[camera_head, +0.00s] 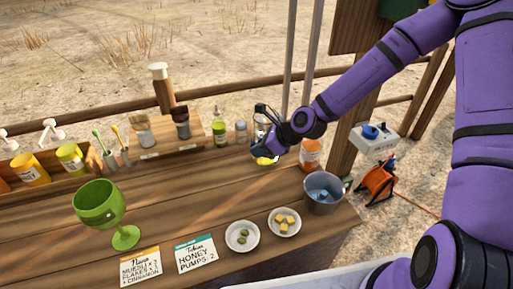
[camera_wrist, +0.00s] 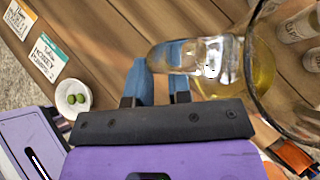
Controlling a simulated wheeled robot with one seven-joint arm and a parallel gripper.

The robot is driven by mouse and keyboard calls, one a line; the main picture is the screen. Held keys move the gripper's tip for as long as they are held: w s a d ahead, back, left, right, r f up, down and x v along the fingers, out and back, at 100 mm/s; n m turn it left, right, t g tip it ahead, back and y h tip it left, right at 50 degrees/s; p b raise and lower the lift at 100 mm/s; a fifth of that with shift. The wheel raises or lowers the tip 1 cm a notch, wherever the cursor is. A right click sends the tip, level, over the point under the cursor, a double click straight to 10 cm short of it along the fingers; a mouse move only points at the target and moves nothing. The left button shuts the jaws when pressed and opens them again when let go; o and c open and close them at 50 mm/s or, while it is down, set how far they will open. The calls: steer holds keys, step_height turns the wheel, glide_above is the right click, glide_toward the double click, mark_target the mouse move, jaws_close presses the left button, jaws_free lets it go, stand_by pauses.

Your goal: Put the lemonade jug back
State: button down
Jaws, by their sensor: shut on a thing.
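The lemonade jug is clear glass with yellow liquid low inside. My gripper (camera_head: 264,146) is at the back right of the wooden counter. In the wrist view my gripper (camera_wrist: 160,80) has its blue fingers at the jug's clear glass handle, shut on it.
A green bottle (camera_head: 219,133) and small jars stand left of my gripper. An orange-labelled tub (camera_head: 311,154) and a metal pot (camera_head: 323,192) stand to the right. Two small plates (camera_head: 242,236), cards and a green goblet (camera_head: 99,205) are in front. The middle counter is clear.

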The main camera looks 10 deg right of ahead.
steer(key=shift+f, duration=1.3)
steer(key=c, duration=1)
jaws_free()
steer(key=shift+f, duration=0.15)
steer(key=shift+c, duration=0.2)
steer(key=v, duration=1.2)
